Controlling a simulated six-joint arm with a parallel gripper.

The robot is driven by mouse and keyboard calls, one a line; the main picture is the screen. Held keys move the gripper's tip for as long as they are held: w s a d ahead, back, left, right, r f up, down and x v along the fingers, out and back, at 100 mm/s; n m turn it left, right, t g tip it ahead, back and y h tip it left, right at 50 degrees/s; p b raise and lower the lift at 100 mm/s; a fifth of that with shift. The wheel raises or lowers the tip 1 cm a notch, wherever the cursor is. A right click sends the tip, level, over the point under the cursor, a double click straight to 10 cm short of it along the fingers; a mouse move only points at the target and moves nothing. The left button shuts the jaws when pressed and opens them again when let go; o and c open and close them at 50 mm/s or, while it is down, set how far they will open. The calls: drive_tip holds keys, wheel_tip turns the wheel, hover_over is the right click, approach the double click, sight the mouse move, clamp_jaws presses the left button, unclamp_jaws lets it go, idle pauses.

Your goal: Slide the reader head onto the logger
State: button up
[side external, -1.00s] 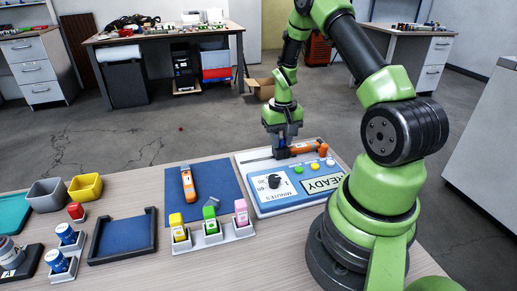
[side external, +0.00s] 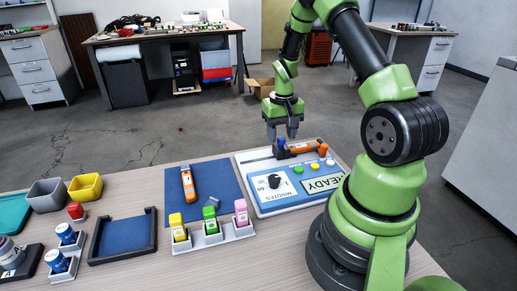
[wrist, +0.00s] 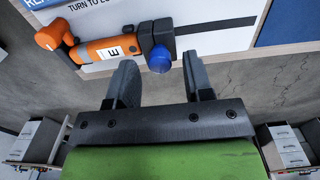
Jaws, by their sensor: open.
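The orange logger (side external: 305,147) lies on the blue-edged station at the right; its pale "E" label shows in the wrist view (wrist: 108,48). The dark reader head (wrist: 155,32) with a blue knob (wrist: 159,60) sits at one end of the logger, against it or slightly over it; I cannot tell how far. A dark rail line (wrist: 215,30) runs on from the head, away from the logger. My gripper (side external: 282,138) is just above the head, open and empty. In the wrist view its fingers (wrist: 160,75) stand apart, either side of the knob's line.
The station has a minutes dial (side external: 273,182), coloured buttons and a READY panel (side external: 322,183). A second orange device (side external: 188,184) lies on the blue mat (side external: 225,176). A rack (side external: 215,238) of coloured items stands in front. An empty dark tray (side external: 122,258) is further left.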

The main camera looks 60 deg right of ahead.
drive_tip(key=shift+r, duration=2.65)
drive_tip(key=shift+r, duration=0.1)
drive_tip(key=w+a+r+n+t, duration=0.1)
drive_tip(key=w+a+r+t, duration=0.1)
drive_tip(key=a+r, duration=0.7)
drive_tip(key=s+a+r+n+t+y, duration=0.1)
drive_tip(key=s+a+r+n+t, duration=0.1)
drive_tip(key=s+a+r, duration=0.3)
drive_tip(key=s+a+r+n+t+y, duration=0.1)
drive_tip(key=s+a+r, duration=0.4)
drive_tip(key=a, duration=0.5)
drive_tip(key=shift+s+a+r+n+t, duration=0.2)
drive_tip(key=shift+s+n+t, duration=0.3)
drive_tip(key=shift+s+t, duration=0.6)
drive_tip(key=shift+o, duration=0.2)
